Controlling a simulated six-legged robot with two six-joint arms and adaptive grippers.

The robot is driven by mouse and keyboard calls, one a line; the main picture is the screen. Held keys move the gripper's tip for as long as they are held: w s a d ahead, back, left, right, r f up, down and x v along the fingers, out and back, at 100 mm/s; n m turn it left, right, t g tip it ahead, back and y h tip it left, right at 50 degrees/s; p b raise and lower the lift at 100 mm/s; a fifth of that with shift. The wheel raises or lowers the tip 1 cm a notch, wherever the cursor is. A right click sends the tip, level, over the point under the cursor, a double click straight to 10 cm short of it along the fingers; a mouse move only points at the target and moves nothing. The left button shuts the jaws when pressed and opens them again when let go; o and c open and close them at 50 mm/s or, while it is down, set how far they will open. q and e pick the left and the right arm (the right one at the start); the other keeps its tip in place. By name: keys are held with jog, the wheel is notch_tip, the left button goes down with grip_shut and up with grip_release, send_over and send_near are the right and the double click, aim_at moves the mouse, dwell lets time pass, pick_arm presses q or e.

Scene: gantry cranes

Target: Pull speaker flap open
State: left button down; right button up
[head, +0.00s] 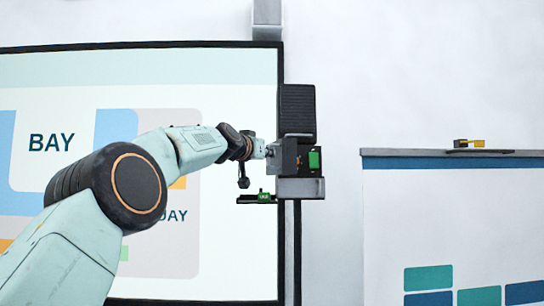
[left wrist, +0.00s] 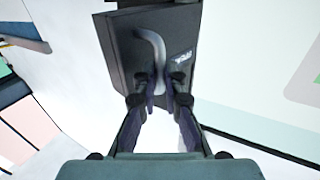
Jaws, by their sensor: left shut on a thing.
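The speaker (head: 297,108) is a dark box with a ribbed upper part, mounted at the right edge of the large screen in the head view. Below the ribbed part is a dark grey panel, likely the flap (head: 283,163); how far it stands open I cannot tell. In the left wrist view the dark flap face (left wrist: 128,62) carries a curved grey handle (left wrist: 157,46). My left gripper (left wrist: 160,88) is shut on the handle's lower end. In the head view this gripper (head: 268,150) reaches the speaker's left side, its fingers small and partly hidden.
A green block (head: 314,159) shows at the speaker's right side above a grey bracket (head: 300,188). A small dark ledge with a green item (head: 264,197) sticks out left. The screen (head: 60,70) lies behind my arm. A whiteboard (head: 450,220) hangs at right.

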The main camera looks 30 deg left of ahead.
pick_arm(q)
jog(key=shift+s+a+f+p, duration=0.1)
jog(key=shift+s+a+p, duration=0.1)
jog(key=shift+a, duration=0.7)
jog(key=shift+s+a+r+p, duration=0.1)
jog(key=shift+a+p, duration=0.1)
jog(key=shift+a, duration=0.7)
jog(key=shift+s+a+f+p, duration=0.1)
jog(key=shift+s+a+p, duration=0.1)
jog(key=shift+a, duration=0.7)
jog(key=shift+a+f, duration=0.1)
jog(key=c, duration=1.4)
grip_release()
jog(key=shift+w+a, duration=0.1)
jog(key=shift+w, duration=0.05)
jog(key=shift+c, duration=0.2)
jog(key=shift+s, duration=0.25)
